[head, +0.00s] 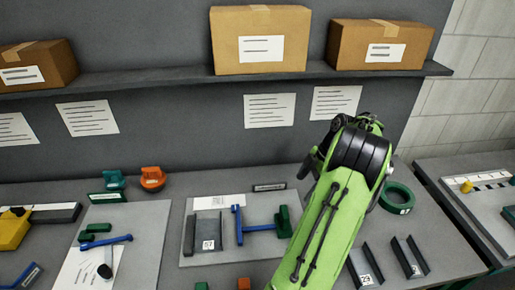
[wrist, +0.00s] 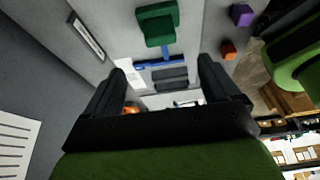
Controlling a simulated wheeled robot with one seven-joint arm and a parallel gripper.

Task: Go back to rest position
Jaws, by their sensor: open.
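My gripper (wrist: 163,80) is open, with its two black fingers apart and nothing held between them in the wrist view. In the head view my green arm rises from the bottom, right of the middle, and hides most of the gripper. The gripper is above the workbench, near the back wall. Below and beyond the fingers in the wrist view are a green block (wrist: 157,24) and a blue bar (wrist: 160,63). The fingers look clear of both.
A shelf (head: 160,83) with cardboard boxes (head: 260,42) runs along the back wall. The bench holds a grey channel piece (head: 205,232), a blue tool (head: 238,222), a green ring (head: 397,198), an orange piece (head: 152,178) and a yellow tool (head: 14,230). Another table (head: 480,205) stands at right.

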